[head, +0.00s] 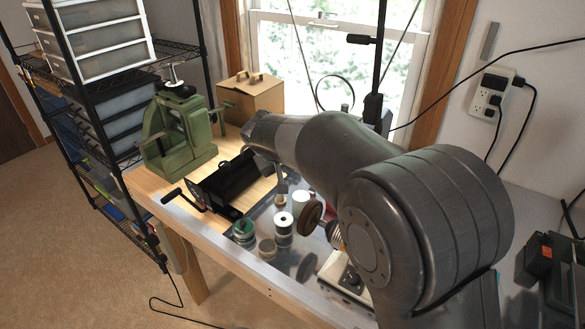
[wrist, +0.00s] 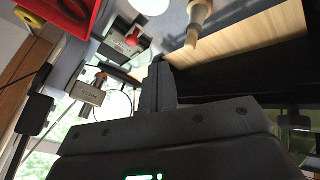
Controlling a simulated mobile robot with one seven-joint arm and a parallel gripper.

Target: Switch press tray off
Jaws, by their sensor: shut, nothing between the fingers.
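A green press (head: 178,135) stands on the wooden part of the bench at the left in the head view. In front of it lies a black machine (head: 225,187) with a crank handle; I cannot tell which thing is the press tray, and no switch on either can be made out. My arm reaches left across the bench, its end close to the black machine. Its fingers cannot be made out in the head view. In the wrist view my gripper (wrist: 160,85) has its fingers together, nothing between them. A wooden board (wrist: 240,42) and a dark surface lie beyond them.
Spools (head: 283,222) and small jars stand on the bench beneath my arm. A cardboard box (head: 250,95) is behind the press. A wire shelf (head: 165,50) borders the left.

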